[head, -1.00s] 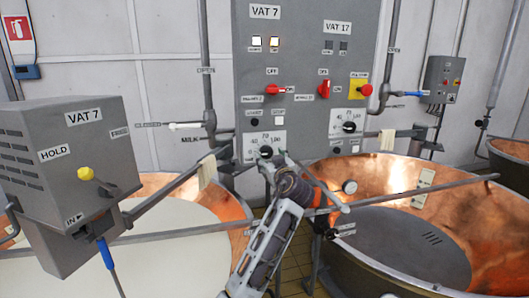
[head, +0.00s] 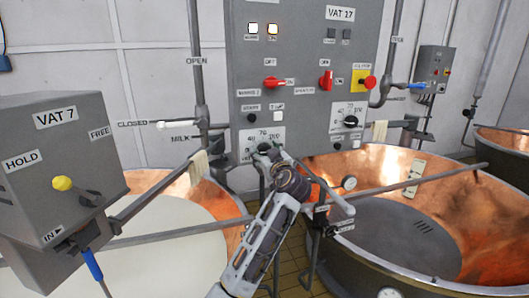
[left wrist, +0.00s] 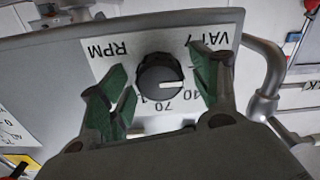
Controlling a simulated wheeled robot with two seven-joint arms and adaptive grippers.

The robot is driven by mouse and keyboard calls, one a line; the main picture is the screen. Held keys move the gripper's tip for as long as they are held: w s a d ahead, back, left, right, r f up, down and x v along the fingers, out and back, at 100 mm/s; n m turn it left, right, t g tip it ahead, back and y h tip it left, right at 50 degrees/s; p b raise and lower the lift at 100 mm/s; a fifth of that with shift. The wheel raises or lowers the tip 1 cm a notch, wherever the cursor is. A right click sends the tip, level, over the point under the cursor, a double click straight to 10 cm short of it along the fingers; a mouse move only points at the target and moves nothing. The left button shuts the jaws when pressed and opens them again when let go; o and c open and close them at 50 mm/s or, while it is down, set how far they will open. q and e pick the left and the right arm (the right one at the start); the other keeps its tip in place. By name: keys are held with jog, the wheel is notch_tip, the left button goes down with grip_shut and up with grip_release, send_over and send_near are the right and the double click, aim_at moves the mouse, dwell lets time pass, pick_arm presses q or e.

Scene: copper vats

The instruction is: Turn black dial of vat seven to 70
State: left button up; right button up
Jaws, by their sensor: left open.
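The black dial of vat seven (left wrist: 160,77) shows upside down in the left wrist view, on a white plate marked VAT 7 and RPM. Its white pointer line lies toward the right of the picture, below the VAT 7 lettering and above the 40 mark; the 70 mark is under the dial. My left gripper (left wrist: 157,72) is open, its green-padded fingers on either side of the dial; I cannot tell whether they touch it. In the head view the gripper (head: 277,160) is at the dial (head: 264,148), partly hiding its plate. My right gripper is not in view.
The grey panel (head: 300,60) carries red switches, a yellow-backed red button (head: 368,83) and a second black dial (head: 350,121). A copper vat with white milk (head: 165,235) is left, another copper vat (head: 470,220) right. A grey VAT 7 box (head: 60,160) stands at left.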

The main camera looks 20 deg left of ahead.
pick_arm(q)
jog(key=shift+d, duration=0.1)
jog(key=c, duration=1)
